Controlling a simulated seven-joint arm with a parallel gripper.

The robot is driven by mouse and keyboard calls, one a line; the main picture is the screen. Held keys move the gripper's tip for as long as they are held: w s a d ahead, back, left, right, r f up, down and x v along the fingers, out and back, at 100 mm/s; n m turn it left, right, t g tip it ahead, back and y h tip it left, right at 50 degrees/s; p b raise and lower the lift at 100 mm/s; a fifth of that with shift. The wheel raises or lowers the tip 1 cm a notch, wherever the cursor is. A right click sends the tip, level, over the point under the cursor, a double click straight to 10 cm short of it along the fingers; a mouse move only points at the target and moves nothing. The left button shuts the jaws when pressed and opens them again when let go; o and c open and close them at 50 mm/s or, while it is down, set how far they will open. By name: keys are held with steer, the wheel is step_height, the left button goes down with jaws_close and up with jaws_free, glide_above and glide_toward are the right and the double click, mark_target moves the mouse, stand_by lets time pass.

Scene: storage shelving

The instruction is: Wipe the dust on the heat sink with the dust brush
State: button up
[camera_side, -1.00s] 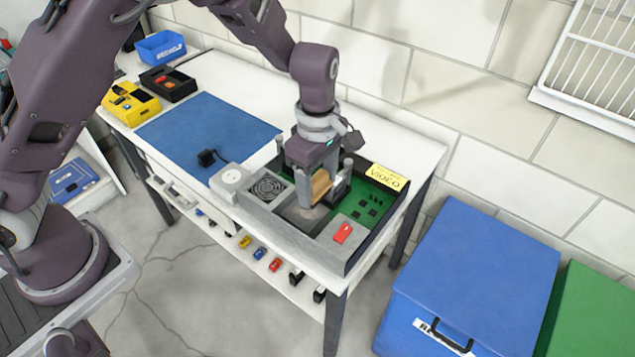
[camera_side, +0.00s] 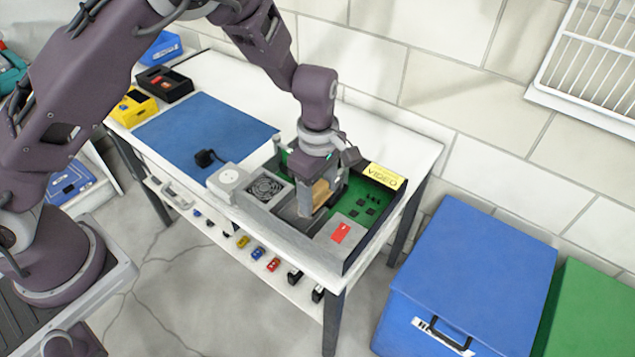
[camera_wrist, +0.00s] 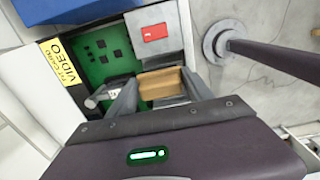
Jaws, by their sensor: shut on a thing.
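The dust brush (camera_side: 320,192) shows as a tan, wood-coloured block between my fingers. My gripper (camera_side: 318,196) is shut on it, down inside the open computer case (camera_side: 285,228). The brush also shows in the wrist view (camera_wrist: 160,84), held between the two grey fingers (camera_wrist: 158,92). A grey area, apparently the heat sink (camera_side: 292,212), lies under and beside the brush, between the fan and the red-labelled grey box. My fingers cover much of it. I cannot tell whether the bristles touch it, and no dust can be made out.
The case holds a fan (camera_side: 265,188), a green board (camera_side: 372,207) and a red-labelled box (camera_side: 341,233). A yellow VIDEO label (camera_side: 383,175) is on its rear edge. A blue mat (camera_side: 205,137) lies left of it. A blue bin (camera_side: 475,260) stands right of the table.

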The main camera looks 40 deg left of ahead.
mark_target(315, 208)
steer(key=shift+f, duration=1.6)
steer(key=shift+a+f, duration=0.55)
steer(key=shift+f, duration=0.05)
steer(key=shift+c, duration=0.7)
steer(key=shift+a, duration=3)
steer(key=shift+d, duration=3.45)
steer(key=shift+s+d, duration=0.15)
steer(key=shift+s, duration=0.35)
steer(key=shift+a, duration=3.6)
steer(key=shift+d, duration=3.5)
steer(key=shift+d+r, duration=0.1)
steer(key=shift+r, duration=4.05)
